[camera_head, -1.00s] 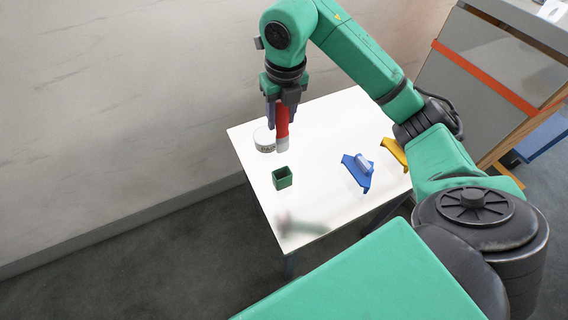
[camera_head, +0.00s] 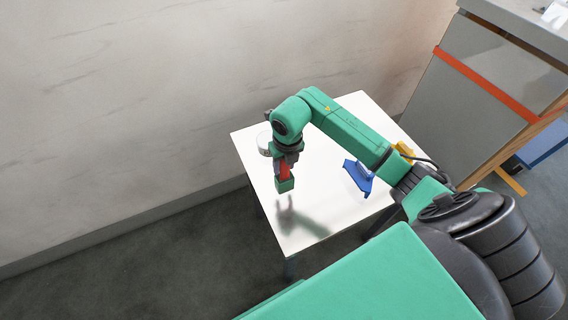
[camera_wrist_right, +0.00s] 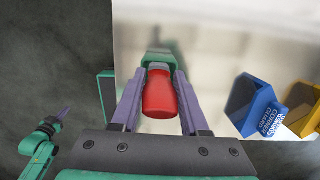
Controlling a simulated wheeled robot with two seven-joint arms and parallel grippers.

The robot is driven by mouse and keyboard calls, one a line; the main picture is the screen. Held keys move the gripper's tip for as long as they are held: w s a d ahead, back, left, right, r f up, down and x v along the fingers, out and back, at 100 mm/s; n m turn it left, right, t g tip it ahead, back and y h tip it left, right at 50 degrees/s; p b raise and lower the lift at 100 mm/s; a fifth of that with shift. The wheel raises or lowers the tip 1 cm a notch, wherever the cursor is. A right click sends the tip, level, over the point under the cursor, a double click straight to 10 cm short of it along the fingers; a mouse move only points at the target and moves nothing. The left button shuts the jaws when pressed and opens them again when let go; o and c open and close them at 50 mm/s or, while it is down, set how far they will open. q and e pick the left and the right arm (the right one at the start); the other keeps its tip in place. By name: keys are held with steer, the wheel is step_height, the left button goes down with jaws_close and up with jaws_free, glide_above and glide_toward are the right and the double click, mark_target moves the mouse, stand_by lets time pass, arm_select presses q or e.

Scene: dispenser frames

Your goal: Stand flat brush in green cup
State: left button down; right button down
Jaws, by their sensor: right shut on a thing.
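My right gripper (camera_wrist_right: 155,103) is shut on the flat brush. The brush's red handle (camera_head: 284,171) points down in the head view and shows red between the fingers in the wrist view (camera_wrist_right: 160,93). The green cup (camera_head: 286,185) stands on the white table directly under the gripper. The brush's pale lower end is hidden, and the handle meets the cup's opening. In the wrist view, green of the cup (camera_wrist_right: 158,58) shows just beyond the handle. My left gripper (camera_wrist_right: 63,115) shows small at the left of the wrist view; its jaws are unclear.
A blue holder (camera_head: 359,178) and a yellow holder (camera_head: 403,150) are to the right, partly behind my arm. The table's front part is clear.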

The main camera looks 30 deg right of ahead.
steer(key=shift+c, duration=2.1)
jaws_free()
steer(key=shift+f, duration=0.1)
steer(key=shift+r, duration=0.45)
step_height(320, 180, up, 11)
steer(key=s+b, duration=0.1)
steer(key=b, duration=0.1)
steer(key=shift+s+r+b, duration=0.15)
steer(key=shift+s+b, duration=0.15)
steer(key=shift+b, duration=0.05)
